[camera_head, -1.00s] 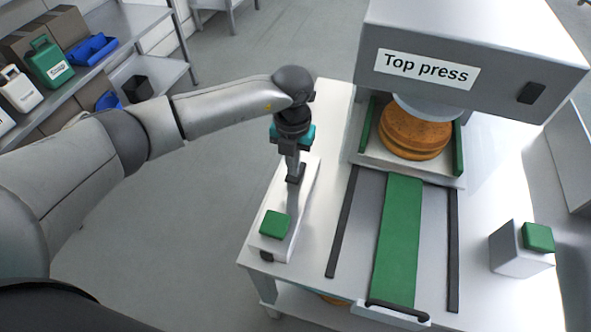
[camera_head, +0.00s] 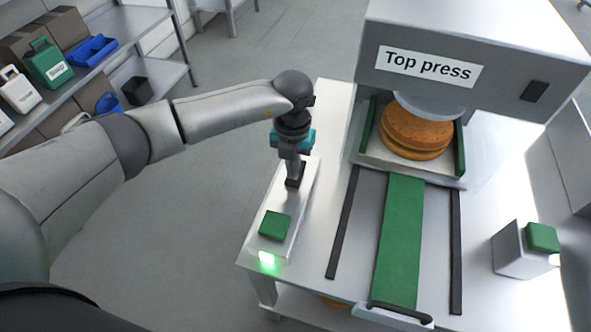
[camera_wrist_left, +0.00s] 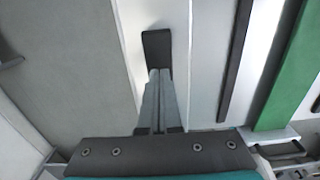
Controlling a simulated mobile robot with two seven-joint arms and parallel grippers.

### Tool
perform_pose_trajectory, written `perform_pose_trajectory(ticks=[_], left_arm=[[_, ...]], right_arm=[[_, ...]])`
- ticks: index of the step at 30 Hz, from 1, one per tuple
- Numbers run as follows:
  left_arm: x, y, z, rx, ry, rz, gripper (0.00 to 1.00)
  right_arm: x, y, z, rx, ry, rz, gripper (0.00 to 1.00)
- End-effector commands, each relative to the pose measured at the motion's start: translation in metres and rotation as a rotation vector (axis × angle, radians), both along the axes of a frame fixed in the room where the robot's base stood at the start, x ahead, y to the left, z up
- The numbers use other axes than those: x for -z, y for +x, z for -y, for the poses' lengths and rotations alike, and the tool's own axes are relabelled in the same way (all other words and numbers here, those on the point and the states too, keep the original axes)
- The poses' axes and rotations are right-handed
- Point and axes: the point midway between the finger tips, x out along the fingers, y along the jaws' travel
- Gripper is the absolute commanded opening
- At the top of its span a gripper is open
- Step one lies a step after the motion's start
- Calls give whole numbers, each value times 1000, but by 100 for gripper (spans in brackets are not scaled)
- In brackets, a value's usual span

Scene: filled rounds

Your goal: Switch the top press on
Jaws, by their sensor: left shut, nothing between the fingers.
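The top press (camera_head: 470,35) is a grey machine with a "Top press" label, standing on a metal table. Left of it lies a long pale control box (camera_head: 305,205) with a green button (camera_head: 275,225), a lit green lamp (camera_head: 267,261) at its near end and a black switch (camera_head: 297,181) further back. The switch also shows in the wrist view (camera_wrist_left: 157,43). My left gripper (camera_head: 292,164) is shut and empty, pointing down with its fingertips (camera_wrist_left: 160,73) at the switch; I cannot tell if they touch. My right gripper is not in view.
A browned round filled cake (camera_head: 417,132) sits under the press head. A green strip (camera_head: 400,240) between dark rails leads toward the table's front. A grey box with a green button (camera_head: 542,238) stands at the right. Shelves with containers (camera_head: 48,65) are at the far left.

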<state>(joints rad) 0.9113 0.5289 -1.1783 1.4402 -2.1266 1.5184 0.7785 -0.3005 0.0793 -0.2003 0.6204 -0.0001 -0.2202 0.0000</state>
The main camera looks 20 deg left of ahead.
Motion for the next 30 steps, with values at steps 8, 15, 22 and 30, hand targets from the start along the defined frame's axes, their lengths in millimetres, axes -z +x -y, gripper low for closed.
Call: perform_pose_trajectory(ticks=[8,15,22,30], left_arm=[[-15,0,0,0,0,0,0],[-35,0,0,-1,0,0,0],[-53,0,0,-1,0,0,0],[-71,0,0,0,0,0,0]], right_arm=[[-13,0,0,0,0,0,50],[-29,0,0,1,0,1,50],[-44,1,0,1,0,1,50],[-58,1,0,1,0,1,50]])
